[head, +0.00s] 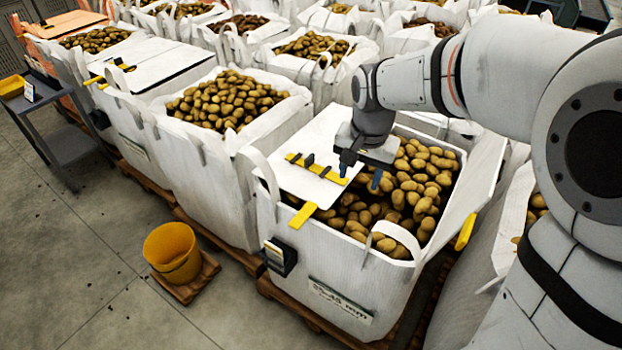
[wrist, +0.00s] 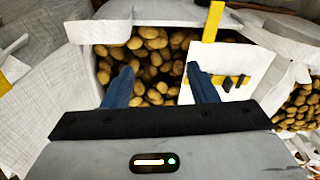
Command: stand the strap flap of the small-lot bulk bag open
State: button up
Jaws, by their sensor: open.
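The near white bulk bag (head: 330,270) is full of potatoes and has a size label low on its front. I cannot read whether it is the small-lot bag. Its white flap (head: 318,196) lies over the left part of the opening, with a yellow strip and black clips on it. A yellow strap tab (head: 302,215) sticks out past the flap's front edge. In the wrist view the flap (wrist: 232,88) and the tab (wrist: 213,20) are on the right. My gripper (head: 360,175) is open and empty above the potatoes at the flap's right edge. Whether a finger touches it is unclear.
Similar potato bags stand behind and to the left; one at left also has a white flap (head: 150,62) with yellow tabs. The front floor at left is mostly free.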

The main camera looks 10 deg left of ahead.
jog(key=m+g+b, duration=0.1)
jog(key=m+b, duration=0.1)
jog(key=b, duration=0.2)
send_near(297, 220)
jog(key=shift+a+f+h, duration=0.1)
jog(key=shift+a+h, duration=0.05)
jog(key=shift+h, duration=0.15)
notch_tip(297, 220, down, 8)
jog(key=shift+r, duration=0.2)
grip_shut()
jog(key=shift+a+r, duration=0.1)
